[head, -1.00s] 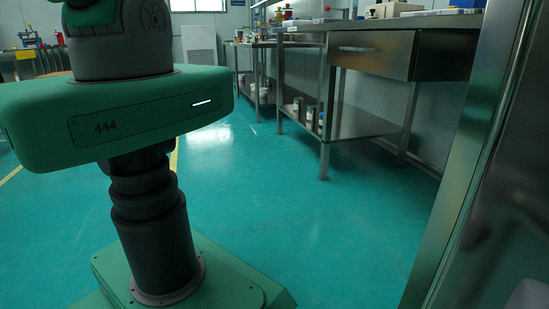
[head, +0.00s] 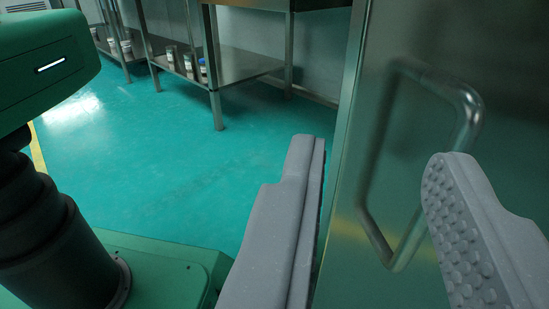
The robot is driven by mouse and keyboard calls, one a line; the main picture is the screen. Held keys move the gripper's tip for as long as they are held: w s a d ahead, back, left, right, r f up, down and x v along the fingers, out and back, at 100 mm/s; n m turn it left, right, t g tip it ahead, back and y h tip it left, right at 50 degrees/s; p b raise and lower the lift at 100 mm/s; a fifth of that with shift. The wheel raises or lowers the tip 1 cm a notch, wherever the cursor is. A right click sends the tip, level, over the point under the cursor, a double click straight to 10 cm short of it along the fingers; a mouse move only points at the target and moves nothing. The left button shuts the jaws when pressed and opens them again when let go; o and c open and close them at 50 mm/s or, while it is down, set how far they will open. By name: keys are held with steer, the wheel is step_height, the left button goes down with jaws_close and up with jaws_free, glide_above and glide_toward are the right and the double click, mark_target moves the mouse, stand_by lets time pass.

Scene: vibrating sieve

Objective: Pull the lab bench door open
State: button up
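The lab bench door (head: 400,40) is a metal panel on the right of the head view. Its left edge runs upright near the middle of the picture. A bent metal bar handle (head: 467,128) stands out from the door. My gripper (head: 372,150) is open, with one grey finger on the left and one with a studded pad on the right. The handle shows between and behind the fingers. The fingers do not hold it. I cannot tell how far the fingertips are from the handle in depth.
A metal table (head: 252,66) with a lower shelf stands behind on the left, with several small containers (head: 189,64) on the shelf. Green floor (head: 170,150) lies open between the table and my base. My green body fills the left side.

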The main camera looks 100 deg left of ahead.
steer(key=shift+s, duration=0.25)
